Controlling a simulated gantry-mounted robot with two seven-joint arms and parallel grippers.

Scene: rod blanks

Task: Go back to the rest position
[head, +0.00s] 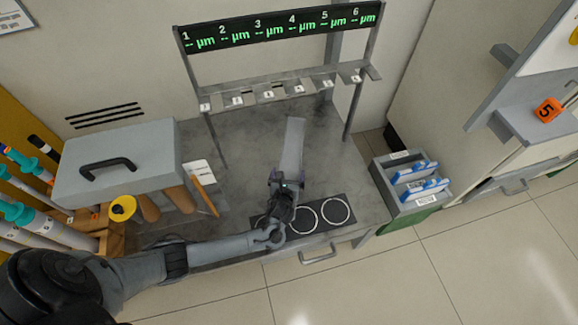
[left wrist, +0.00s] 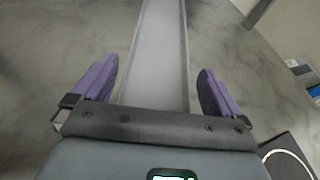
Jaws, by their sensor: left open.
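My left gripper (head: 288,178) is over the grey workbench, near its front middle, with my arm reaching in from the left. In the left wrist view its two purple fingers (left wrist: 158,88) stand wide apart and empty. A long grey channel (head: 291,142) runs away from the gripper towards the back of the bench. It also shows between and beyond the fingers in the left wrist view (left wrist: 160,45). I cannot tell whether the gripper touches it. No rod is in the jaws. My right gripper is not in view.
A black plate with white rings (head: 319,217) lies at the bench front, partly behind my gripper. A numbered display (head: 280,27) and a shelf with tags stand behind. A grey case (head: 120,160) and teal-capped tubes (head: 22,212) are left. A grey bin (head: 414,206) with blue-and-white packs is right.

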